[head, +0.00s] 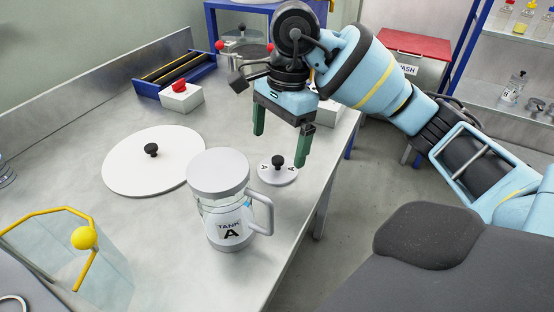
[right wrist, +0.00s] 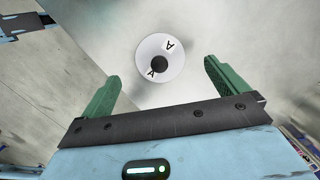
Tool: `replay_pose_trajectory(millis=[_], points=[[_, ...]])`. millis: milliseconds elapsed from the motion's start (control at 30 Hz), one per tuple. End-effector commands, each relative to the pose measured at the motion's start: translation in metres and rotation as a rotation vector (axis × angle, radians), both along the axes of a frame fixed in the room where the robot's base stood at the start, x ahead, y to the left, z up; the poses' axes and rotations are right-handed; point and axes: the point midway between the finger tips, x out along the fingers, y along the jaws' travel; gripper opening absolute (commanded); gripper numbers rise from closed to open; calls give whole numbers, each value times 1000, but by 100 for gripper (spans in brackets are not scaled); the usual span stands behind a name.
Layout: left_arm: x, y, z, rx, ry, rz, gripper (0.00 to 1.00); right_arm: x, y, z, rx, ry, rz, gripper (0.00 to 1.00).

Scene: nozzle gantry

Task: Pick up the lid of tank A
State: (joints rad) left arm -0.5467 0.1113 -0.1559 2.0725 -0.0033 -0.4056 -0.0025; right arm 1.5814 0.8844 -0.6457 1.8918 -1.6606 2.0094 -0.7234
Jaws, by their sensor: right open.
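The lid of tank A (head: 278,174) is a small pale disc with a black knob and "A" marks. It lies flat on the metal table, just right of and behind the tank. It also shows in the right wrist view (right wrist: 146,70), beyond the fingertips and roughly between them. Tank A (head: 227,222) is a clear labelled jug with a handle and a grey top. My right gripper (head: 280,147) has green fingers, is open and empty, and is above the lid, apart from it. It also shows in the right wrist view (right wrist: 161,75). My left gripper is not in view.
A large white disc (head: 130,170) with a black knob lies left of the tank. A white box with a red button (head: 181,97) and a blue rack (head: 172,75) stand behind. A yellow-edged clear panel (head: 100,270) is front left. The table's right edge is close to the lid.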

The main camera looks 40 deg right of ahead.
Motion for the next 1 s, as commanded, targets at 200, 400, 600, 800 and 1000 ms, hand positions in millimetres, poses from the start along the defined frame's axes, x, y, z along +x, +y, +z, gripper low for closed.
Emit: replay_pose_trajectory(millis=[200, 400, 600, 800, 1000], points=[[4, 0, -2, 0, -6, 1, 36, -2, -1, -17, 1, 3, 1, 99], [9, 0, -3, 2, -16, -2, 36, -3, -1, -43, 0, 2, 0, 99], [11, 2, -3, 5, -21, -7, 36, -2, 1, -51, 0, -2, 1, 99], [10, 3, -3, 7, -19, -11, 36, -2, 1, -51, 0, -2, 1, 95], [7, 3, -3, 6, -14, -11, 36, -2, 1, -51, 0, -2, 1, 68]])
